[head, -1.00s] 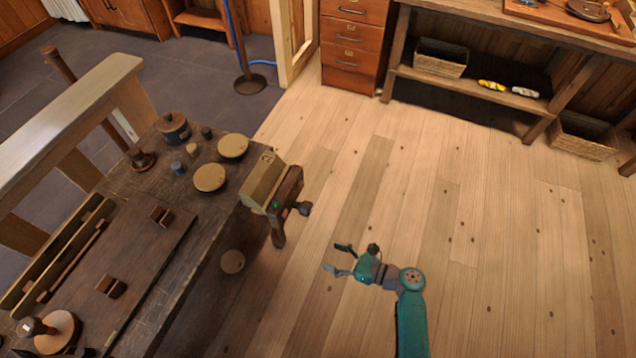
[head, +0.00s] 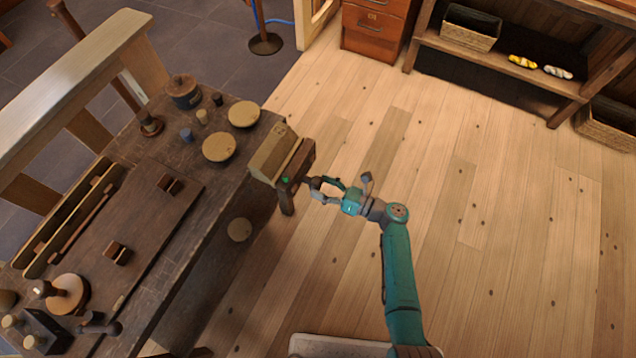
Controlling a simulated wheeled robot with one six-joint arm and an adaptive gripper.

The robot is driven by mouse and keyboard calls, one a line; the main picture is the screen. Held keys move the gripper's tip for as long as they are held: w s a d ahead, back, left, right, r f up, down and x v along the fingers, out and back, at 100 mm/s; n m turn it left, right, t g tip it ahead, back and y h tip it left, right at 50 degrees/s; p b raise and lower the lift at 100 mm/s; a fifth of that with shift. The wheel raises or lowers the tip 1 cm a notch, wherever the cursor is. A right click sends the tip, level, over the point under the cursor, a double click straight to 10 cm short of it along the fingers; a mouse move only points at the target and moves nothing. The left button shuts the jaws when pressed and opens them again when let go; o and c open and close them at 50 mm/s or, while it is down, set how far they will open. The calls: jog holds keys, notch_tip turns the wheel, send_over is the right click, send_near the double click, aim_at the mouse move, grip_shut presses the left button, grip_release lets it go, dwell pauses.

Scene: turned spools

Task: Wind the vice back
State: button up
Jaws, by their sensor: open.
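The vice (head: 271,153) is fixed at the right end of the dark workbench (head: 185,235). It has a pale wooden block and a darker front jaw (head: 303,158) with a small green mark. Little or no gap shows between block and jaw. My gripper (head: 318,188) is open at the front of the vice, its fingers pointing left toward the jaw. The vice's dark handle end lies at or between the fingertips and is mostly hidden, so I cannot tell whether they touch it.
Pale round discs (head: 221,147), small pots and turned pieces stand on the bench. A wooden rail (head: 75,85) runs along its far left side. Drawers (head: 371,30) and a shelf with baskets (head: 471,27) stand at the back. The plank floor (head: 480,230) to the right is clear.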

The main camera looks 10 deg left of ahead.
jog(key=shift+x, duration=0.85)
jog(key=shift+c, duration=0.2)
jog(key=shift+s, duration=0.1)
jog(key=c, duration=1.1)
jog(key=shift+n, duration=0.4)
